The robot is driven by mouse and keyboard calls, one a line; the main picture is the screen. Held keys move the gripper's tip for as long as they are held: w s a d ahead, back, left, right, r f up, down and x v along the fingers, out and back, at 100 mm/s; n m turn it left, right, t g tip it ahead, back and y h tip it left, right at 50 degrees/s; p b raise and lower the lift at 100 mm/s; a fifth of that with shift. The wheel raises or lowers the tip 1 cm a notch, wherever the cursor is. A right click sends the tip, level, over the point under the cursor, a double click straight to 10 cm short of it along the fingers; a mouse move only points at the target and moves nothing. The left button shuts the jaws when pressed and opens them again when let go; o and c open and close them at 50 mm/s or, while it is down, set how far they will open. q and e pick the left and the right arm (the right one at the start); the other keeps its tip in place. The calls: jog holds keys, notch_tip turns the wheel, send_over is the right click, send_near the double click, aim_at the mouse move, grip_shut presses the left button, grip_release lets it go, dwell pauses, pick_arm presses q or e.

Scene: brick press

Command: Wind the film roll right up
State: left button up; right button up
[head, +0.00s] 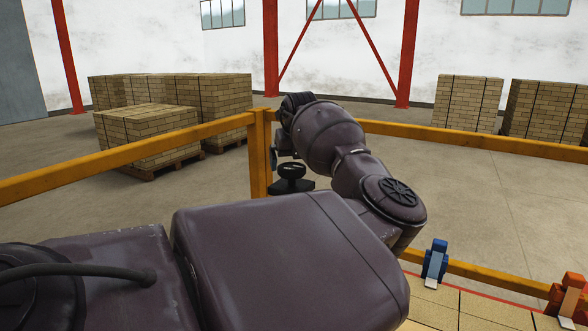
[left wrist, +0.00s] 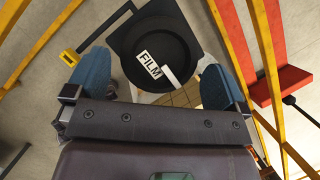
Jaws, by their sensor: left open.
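In the left wrist view the film roll (left wrist: 150,40) is a black round disc on a dark plate, with a white label reading FILM on its face. A short pale bar (left wrist: 180,76), perhaps a crank, lies across its lower right edge. My left gripper (left wrist: 155,66) is open, with its blue fingers apart on either side of the roll's lower part in the picture. Nothing shows held between them. I cannot tell whether a finger touches the roll. In the head view my left arm hides most of this area. My right gripper is not in view.
Yellow rails (head: 90,165) run round the area. Pallets of bricks (head: 150,130) stand beyond them. A blue lever-like part (head: 434,262) and an orange one (head: 567,302) stand at lower right in the head view. A red block (left wrist: 284,88) sits right in the wrist view.

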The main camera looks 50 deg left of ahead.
pick_arm(q)
jog(key=shift+x, duration=1)
